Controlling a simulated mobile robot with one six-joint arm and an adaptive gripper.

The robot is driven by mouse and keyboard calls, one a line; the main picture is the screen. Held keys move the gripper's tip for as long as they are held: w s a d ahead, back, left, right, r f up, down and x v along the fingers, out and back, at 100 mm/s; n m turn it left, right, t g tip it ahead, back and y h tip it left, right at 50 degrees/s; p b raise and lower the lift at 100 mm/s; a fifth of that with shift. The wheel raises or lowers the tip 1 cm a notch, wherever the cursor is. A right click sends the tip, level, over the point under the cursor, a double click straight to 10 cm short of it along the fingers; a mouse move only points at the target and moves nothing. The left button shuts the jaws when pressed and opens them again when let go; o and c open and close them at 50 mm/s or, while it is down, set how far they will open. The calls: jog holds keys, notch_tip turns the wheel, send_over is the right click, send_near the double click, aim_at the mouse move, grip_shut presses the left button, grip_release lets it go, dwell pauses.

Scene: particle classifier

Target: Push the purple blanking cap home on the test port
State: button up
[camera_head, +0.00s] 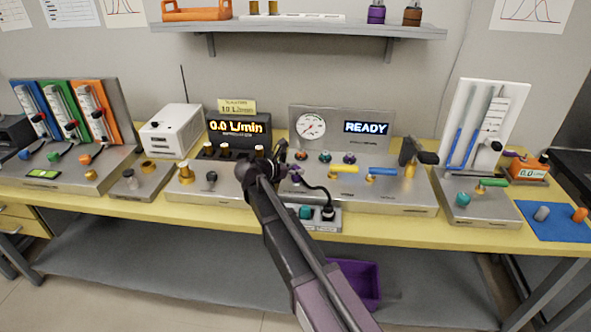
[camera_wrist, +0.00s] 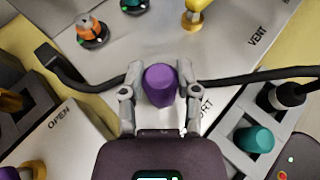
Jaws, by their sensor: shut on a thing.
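The purple blanking cap (camera_wrist: 159,86) sits between the two fingertips of my gripper (camera_wrist: 160,92) in the wrist view. The fingers touch it from left and right. It stands over the metal panel, beside a printed label that partly reads "RT". The test port itself is hidden under the cap, so I cannot tell how far down the cap sits. In the head view my gripper (camera_head: 288,168) is at the middle of the bench, in front of the panel with the round gauge, and my arm hides much of that spot. A small purple patch (camera_head: 296,178) shows beside it.
A black cable (camera_wrist: 235,78) passes close to the fingers. A tray (camera_wrist: 227,125) with a teal cap (camera_wrist: 255,139) and black plug (camera_wrist: 287,95) is at right. An orange knob (camera_wrist: 91,30) and yellow valve (camera_wrist: 193,17) stand beyond. The gauge panel (camera_head: 345,122) rises behind.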

aim_at(297, 168)
jog(key=shift+f, duration=0.3)
jog(key=o, duration=1.1)
jog(key=shift+r, duration=0.2)
notch_tip(297, 168, up, 9)
jog(key=p, duration=0.9)
jog(key=shift+d, duration=0.2)
